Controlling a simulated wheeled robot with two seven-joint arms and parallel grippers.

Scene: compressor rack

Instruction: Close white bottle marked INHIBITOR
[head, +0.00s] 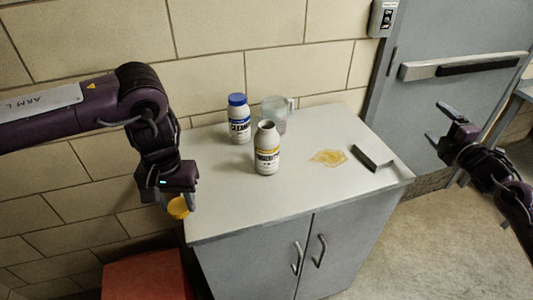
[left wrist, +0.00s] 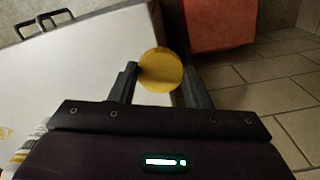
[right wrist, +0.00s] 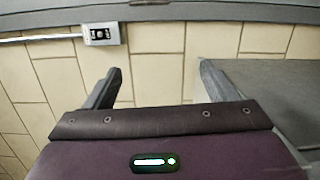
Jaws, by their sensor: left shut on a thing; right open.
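The white INHIBITOR bottle (head: 267,150) stands upright on the cabinet top, with a yellow band on its label and an open, uncapped dark mouth. My left gripper (head: 181,207) is shut on a yellow cap (head: 178,208), at the cabinet's left edge, to the left of the bottle. In the left wrist view the yellow cap (left wrist: 160,70) sits between the fingertips, its round face toward the camera. My right gripper (head: 436,124) is open and empty, off to the right of the cabinet, in front of the grey door; the right wrist view shows nothing between its fingers.
A white CLEANER bottle (head: 238,120) with a blue cap and a clear jug (head: 276,112) stand behind the INHIBITOR bottle. A yellow puddle (head: 328,157) and a dark-and-grey bar-like object (head: 371,158) lie to its right. A red box (head: 145,277) stands on the floor at left.

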